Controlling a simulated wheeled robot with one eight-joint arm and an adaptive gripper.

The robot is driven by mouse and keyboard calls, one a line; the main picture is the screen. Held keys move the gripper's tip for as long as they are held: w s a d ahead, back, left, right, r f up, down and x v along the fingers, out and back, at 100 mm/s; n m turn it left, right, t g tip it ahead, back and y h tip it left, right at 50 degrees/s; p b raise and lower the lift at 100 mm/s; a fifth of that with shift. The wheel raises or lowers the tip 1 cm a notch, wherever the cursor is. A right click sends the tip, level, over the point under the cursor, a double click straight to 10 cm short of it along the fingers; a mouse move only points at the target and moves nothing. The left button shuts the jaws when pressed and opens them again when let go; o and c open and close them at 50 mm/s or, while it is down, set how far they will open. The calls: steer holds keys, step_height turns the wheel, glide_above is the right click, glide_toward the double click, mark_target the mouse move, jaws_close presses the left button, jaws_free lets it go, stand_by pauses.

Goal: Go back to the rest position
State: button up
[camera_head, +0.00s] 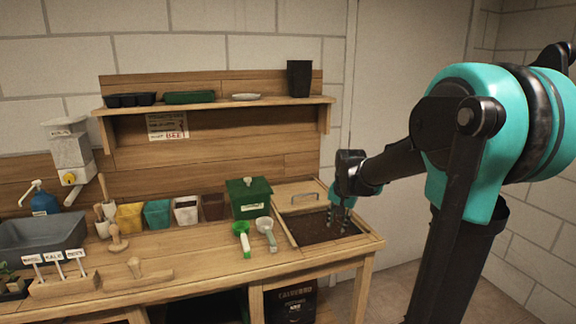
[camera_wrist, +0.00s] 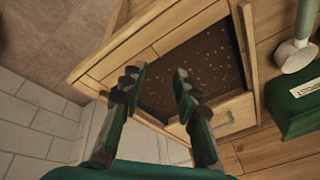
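My gripper (camera_head: 341,219) is above the soil bin at the right end of the potting bench in the head view. In the wrist view my gripper (camera_wrist: 158,82) has its two fingers spread apart, with nothing between them but the view of dark soil below. The soil bin (camera_head: 277,232) is a wooden-framed box sunk in the bench, filled with dark soil; its frame also shows in the wrist view (camera_wrist: 247,45). How far the fingertips are above the soil is hard to tell.
A green lidded box (camera_head: 249,198), a green scoop (camera_head: 242,238) and a pale scoop (camera_head: 266,232) are left of the bin. A shelf (camera_head: 222,103) carries trays and a black pot (camera_head: 299,78). A white wall (camera_head: 408,110) stands behind my arm.

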steer(key=s+d+f+n, duration=0.1)
steer(key=s+f+n, duration=0.1)
steer(key=s+f, duration=0.2)
steer(key=s+d+f+n, duration=0.1)
steer(key=s+f, duration=0.3)
steer(key=s, duration=0.7)
steer(key=s+f+n, duration=0.2)
steer(key=s+f, duration=0.2)
steer(key=s, duration=0.3)
steer(key=shift+s+d+f+n+t, duration=0.15)
steer(key=shift+s+d+n+t, duration=0.2)
steer(key=shift+d+n+t, duration=0.05)
